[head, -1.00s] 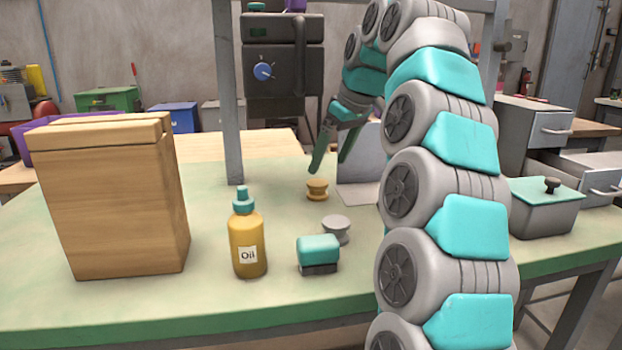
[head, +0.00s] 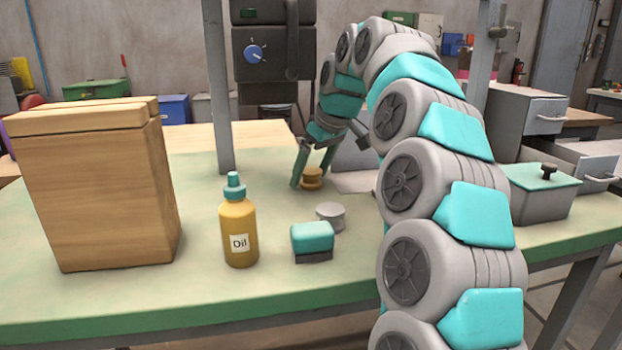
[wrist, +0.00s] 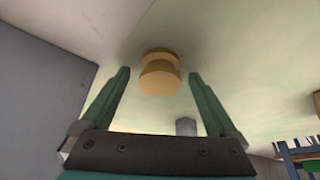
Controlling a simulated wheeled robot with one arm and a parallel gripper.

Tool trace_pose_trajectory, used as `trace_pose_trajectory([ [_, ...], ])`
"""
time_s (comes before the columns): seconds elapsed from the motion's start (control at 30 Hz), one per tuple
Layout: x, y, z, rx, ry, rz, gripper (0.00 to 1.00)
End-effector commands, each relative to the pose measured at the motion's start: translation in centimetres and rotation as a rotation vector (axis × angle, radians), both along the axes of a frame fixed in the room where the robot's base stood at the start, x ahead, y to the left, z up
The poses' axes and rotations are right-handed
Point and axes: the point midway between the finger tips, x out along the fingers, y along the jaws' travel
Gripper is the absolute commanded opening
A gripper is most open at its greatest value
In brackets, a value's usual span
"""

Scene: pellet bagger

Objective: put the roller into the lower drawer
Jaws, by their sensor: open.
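The roller (head: 312,175), a small ochre spool with a narrow waist, stands on the green bench. My gripper (head: 309,182) is open, with its green fingers low around the roller's place. In the wrist view the roller (wrist: 160,75) lies between the two fingertips, with a gap on each side; no contact shows. The lower drawer (head: 585,167) is at the right in the grey cabinet (head: 525,118), pulled out, with a handle on its front. Its inside is mostly hidden.
A wooden box (head: 95,190), an oil bottle (head: 240,225), a teal-topped block (head: 312,240) and a grey disc (head: 331,214) stand on the bench. A grey lidded box (head: 540,195) is near the drawer. A metal post (head: 218,90) rises behind the bottle.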

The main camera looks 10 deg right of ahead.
Motion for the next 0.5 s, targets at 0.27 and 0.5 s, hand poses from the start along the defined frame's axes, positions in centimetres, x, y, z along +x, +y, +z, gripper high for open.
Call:
trace_pose_trajectory([
  [0.27,0.08,0.05,-0.23,0.0,0.0,0.0,0.92],
  [0.5,0.07,0.05,-0.21,-0.001,-0.001,0.0,0.65],
])
